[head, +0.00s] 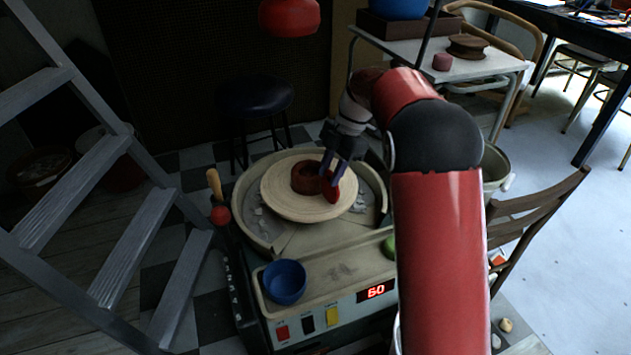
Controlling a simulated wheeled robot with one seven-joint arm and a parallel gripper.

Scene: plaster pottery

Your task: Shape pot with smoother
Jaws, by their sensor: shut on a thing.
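A low reddish-brown clay pot (304,177) with an open top sits on the round pale wheel head (285,202) of the pottery wheel. My gripper (329,181) points down at the pot's right side, its fingers close together. It is shut on a small red smoother (331,194), held at the pot's right front wall. The smoother looks very near the pot; I cannot tell whether they touch. My fingers hide part of the pot's right side.
A blue bowl (285,282) stands on the wheel's front shelf above a display reading 60. A green object (389,247) lies right of it. A grey ladder (120,265) is at left, a black stool (255,96) behind, and a wooden chair (535,222) at right.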

